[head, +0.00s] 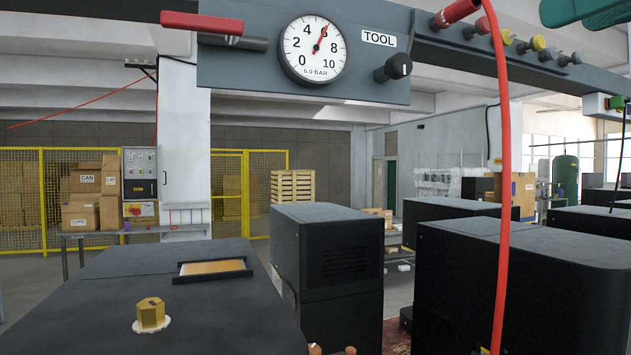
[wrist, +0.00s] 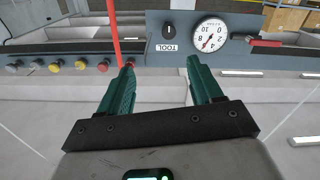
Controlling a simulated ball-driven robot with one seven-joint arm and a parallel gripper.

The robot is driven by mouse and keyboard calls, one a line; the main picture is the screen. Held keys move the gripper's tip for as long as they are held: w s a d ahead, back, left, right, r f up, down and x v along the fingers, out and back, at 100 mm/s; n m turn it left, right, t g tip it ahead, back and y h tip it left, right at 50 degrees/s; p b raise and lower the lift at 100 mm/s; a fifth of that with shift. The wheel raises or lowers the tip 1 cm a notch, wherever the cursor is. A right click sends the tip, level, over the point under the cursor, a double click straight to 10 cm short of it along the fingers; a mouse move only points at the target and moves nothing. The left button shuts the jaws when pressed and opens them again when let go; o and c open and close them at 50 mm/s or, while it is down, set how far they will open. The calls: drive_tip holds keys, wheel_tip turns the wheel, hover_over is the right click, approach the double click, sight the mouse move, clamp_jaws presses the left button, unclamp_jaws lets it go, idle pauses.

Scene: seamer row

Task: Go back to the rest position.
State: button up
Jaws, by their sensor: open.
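My gripper (wrist: 160,66) is open, with its two green fingers apart and nothing between them in the wrist view. Its green fingers (head: 588,10) also show at the top right edge of the head view, in front of the grey panel (head: 240,75). A red coupling (head: 456,12) sits at the panel with a red hose (head: 503,180) hanging from it. In the wrist view the hose (wrist: 113,28) runs behind the left finger, whose tip overlaps the coupling; I cannot tell whether they touch.
The panel carries a gauge (head: 314,48) reading about 6, a black knob (head: 393,68), a red-handled lever (head: 202,23) and several coloured ports (head: 538,43). Black machines (head: 328,250) stand below. A brass hexagonal piece (head: 151,314) sits on the near-left dark top (head: 80,290).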

drive_tip(key=w+d+f+m+g+h, duration=0.15)
drive_tip(key=w+d+f, duration=0.3)
drive_tip(key=f, duration=0.45)
drive_tip(key=w+d+f+m, duration=0.3)
drive_tip(key=w+f, duration=0.3)
drive_tip(key=f, duration=0.4)
wheel_tip(320, 180, down, 25)
drive_tip(key=w+a+m+g+h, duration=0.1)
drive_tip(key=a+m+g, duration=0.1)
drive_tip(key=m+g, duration=0.15)
drive_tip(key=s+a+f+g, duration=0.1)
drive_tip(key=s+f+g, duration=0.15)
drive_tip(key=f, duration=0.55)
drive_tip(key=s+a+f+g, duration=0.1)
drive_tip(key=s+f, duration=0.2)
drive_tip(key=f, duration=0.5)
drive_tip(key=s+f+g+h, duration=0.1)
drive_tip(key=s+f+g, duration=0.3)
drive_tip(key=s+f, duration=0.7)
drive_tip(key=s+a+f+n+g+h, duration=0.1)
drive_tip(key=s+f+g+h, duration=0.1)
drive_tip(key=s+f, duration=0.9)
drive_tip(key=s+g, duration=0.1)
drive_tip(key=s, duration=0.3)
drive_tip(key=shift+s+n+g, duration=0.25)
drive_tip(key=shift+n+g, duration=0.05)
drive_tip(key=shift+g, duration=0.05)
